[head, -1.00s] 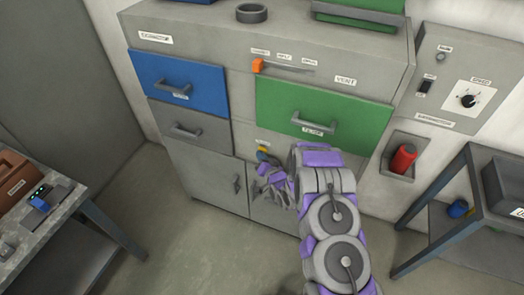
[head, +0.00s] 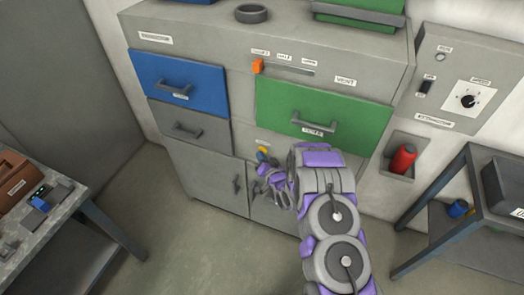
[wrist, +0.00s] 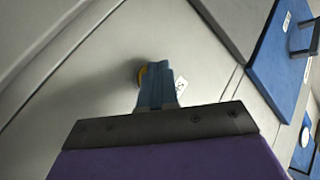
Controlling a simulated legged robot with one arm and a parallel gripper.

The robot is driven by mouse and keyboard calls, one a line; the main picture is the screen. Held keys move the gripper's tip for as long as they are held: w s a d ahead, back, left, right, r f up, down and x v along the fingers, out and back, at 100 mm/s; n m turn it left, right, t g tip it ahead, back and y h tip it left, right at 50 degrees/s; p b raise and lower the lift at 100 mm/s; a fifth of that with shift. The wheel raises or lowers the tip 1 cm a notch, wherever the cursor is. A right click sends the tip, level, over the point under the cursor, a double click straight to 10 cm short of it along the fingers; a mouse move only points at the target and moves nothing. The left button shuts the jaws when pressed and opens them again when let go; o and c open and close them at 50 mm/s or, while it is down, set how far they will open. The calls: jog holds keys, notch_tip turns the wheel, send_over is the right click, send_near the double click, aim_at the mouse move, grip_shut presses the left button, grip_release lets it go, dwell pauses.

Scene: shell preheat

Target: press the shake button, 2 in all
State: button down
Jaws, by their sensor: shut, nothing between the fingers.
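The yellow round shake button (head: 262,149) is on the grey cabinet front, below the left end of the green drawer. In the wrist view the yellow button (wrist: 142,74) shows at the left edge of my fingertips, which hide the rest of it. My gripper (head: 264,160) is shut and empty, with its blue fingers together at the button. In the wrist view my gripper (wrist: 157,72) points at the cabinet face. I cannot tell whether the tips touch the button or stand just short of it. A small white label (wrist: 180,87) is partly behind the fingers.
A green drawer (head: 340,108) with a protruding handle is above my gripper, and a blue drawer (head: 178,78) is at upper left. An orange slider (head: 257,66) is above. A workbench (head: 75,200) stands left and a dark table (head: 440,190) right. The floor between is clear.

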jog(key=shift+s+a, duration=0.2)
jog(key=shift+s, duration=0.3)
jog(key=s, duration=0.1)
jog(key=s+a, duration=0.1)
jog(key=s, duration=0.1)
jog(key=s+p, duration=0.1)
jog(key=shift+s+a, duration=0.35)
dwell(2.5)
